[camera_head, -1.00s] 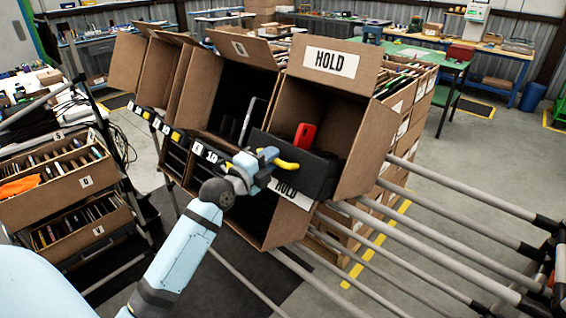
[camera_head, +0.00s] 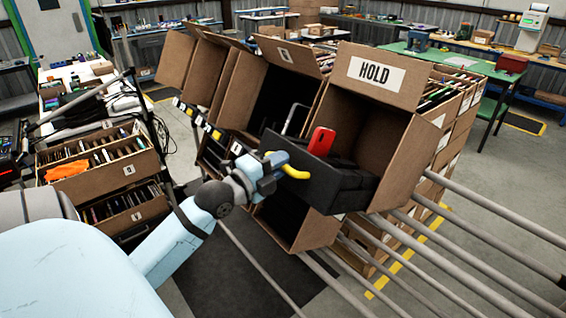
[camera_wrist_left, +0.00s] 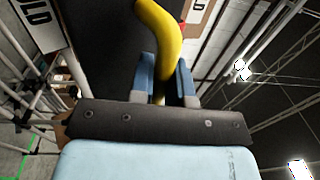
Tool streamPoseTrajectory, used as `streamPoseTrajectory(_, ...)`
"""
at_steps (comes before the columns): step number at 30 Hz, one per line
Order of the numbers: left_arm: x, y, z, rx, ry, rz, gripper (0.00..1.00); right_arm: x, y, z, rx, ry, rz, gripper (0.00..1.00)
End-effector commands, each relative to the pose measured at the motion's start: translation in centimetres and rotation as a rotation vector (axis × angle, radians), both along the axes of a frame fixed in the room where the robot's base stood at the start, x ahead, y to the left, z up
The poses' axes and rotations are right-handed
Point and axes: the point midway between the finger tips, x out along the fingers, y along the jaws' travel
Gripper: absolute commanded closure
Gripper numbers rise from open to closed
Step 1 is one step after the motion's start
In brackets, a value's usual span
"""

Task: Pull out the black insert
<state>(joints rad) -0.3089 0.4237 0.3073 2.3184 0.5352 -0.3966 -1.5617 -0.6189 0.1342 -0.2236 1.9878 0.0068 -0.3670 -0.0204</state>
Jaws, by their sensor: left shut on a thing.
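The black insert (camera_head: 318,186) is a dark box sticking partly out of the open front of the carton labelled HOLD (camera_head: 388,82). Its back part is still inside the carton. A red item (camera_head: 321,141) stands up in it. A yellow handle (camera_head: 290,171) is on its front. My left gripper (camera_head: 270,172) is shut on the yellow handle. In the left wrist view the handle (camera_wrist_left: 163,45) passes between the two blue fingers, with the insert's dark front (camera_wrist_left: 95,45) behind. My right gripper is not in view.
Other tilted open cartons (camera_head: 240,85) stand to the left on the same rack. Grey rack tubes (camera_head: 480,245) extend to the lower right. A cart with filled boxes (camera_head: 120,180) stands at left. A green table (camera_head: 465,75) is at the back right.

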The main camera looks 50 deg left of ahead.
Motion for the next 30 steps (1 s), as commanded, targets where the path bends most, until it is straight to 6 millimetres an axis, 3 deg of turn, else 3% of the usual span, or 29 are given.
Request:
streamPoseTrajectory(7,0.0,0.0,0.1,0.001,-0.002,0.001,1.0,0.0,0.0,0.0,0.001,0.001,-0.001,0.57)
streamPoseTrajectory(8,0.0,0.0,0.1,0.001,-0.002,0.001,0.81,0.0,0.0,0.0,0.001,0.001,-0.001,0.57)
streamPoseTrajectory(11,0.0,0.0,0.1,0.001,-0.002,0.001,0.59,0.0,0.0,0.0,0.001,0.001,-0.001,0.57)
streamPoseTrajectory(22,-0.4,0.1,-0.2,0.001,0.001,0.001,0.59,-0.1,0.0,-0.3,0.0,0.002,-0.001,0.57)
streamPoseTrajectory(30,-4.2,0.4,-0.8,0.003,0.003,0.001,0.59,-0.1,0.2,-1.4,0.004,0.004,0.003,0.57)
